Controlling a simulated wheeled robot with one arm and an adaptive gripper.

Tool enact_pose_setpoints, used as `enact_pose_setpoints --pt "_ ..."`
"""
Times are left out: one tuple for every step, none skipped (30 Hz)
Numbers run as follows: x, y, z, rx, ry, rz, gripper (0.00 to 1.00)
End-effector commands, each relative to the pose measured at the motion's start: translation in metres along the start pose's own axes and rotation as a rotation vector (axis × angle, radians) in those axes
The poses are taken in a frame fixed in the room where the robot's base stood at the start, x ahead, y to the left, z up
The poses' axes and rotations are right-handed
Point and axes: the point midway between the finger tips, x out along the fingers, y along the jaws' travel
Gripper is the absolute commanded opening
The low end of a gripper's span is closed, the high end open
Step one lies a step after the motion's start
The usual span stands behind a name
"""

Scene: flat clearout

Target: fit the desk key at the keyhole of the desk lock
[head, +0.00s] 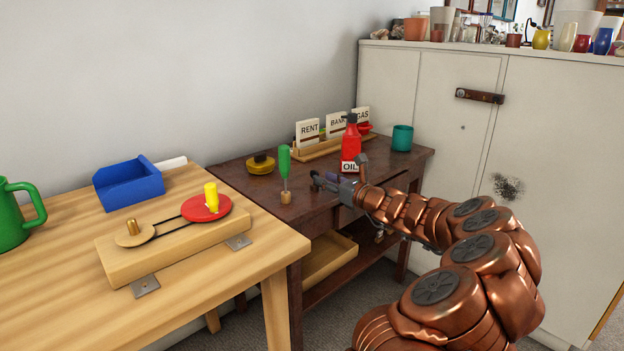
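The dark brown desk (235,172) stands against the wall in the head view. My gripper (319,181) is at the desk's front edge, to the right of a green-handled screwdriver and in front of a red oil bottle. It is small in the view and partly covered by my wrist, so I cannot tell whether its fingers are open or shut. I cannot make out the desk key, in the gripper or elsewhere. The desk lock and its keyhole are not discernible either; my arm covers part of the desk front.
The green screwdriver (284,162) stands upright near the front edge. The red oil bottle (350,145), a teal cup (402,138), a letter rack (318,149) and a yellow tin (261,165) are on the desk. A light wooden table (215,262) adjoins left.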

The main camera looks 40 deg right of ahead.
Motion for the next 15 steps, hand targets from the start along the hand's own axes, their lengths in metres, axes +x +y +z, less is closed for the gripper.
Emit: enact_pose_setpoints --pt "0.005 0.001 -0.002 -0.002 0.001 0.002 0.38" --pt "0.009 0.001 -0.002 -0.004 0.001 0.002 0.38" --pt "0.014 0.001 -0.001 -0.004 0.000 0.002 0.38" --pt "0.018 0.001 -0.002 -0.005 0.001 0.002 0.38" --pt "0.022 0.002 -0.001 -0.004 0.001 0.003 0.38" --pt "0.027 0.002 0.000 -0.003 0.001 0.004 0.38" --pt "0.031 0.003 0.000 -0.002 0.001 0.004 0.38" --pt "0.035 0.002 0.000 -0.001 0.002 0.004 0.38" --pt "0.040 0.003 0.000 -0.001 0.002 0.005 0.38" --pt "0.043 0.003 0.000 -0.001 0.003 0.005 0.38" --pt "0.045 0.003 0.001 -0.001 0.002 0.005 0.38" --pt "0.047 0.003 0.001 -0.001 0.001 0.004 0.38" --pt "0.048 0.003 0.002 -0.001 0.001 0.004 0.38" --pt "0.049 0.003 0.003 -0.001 0.001 0.004 0.38" --pt "0.050 0.003 0.003 -0.001 0.000 0.004 0.38"
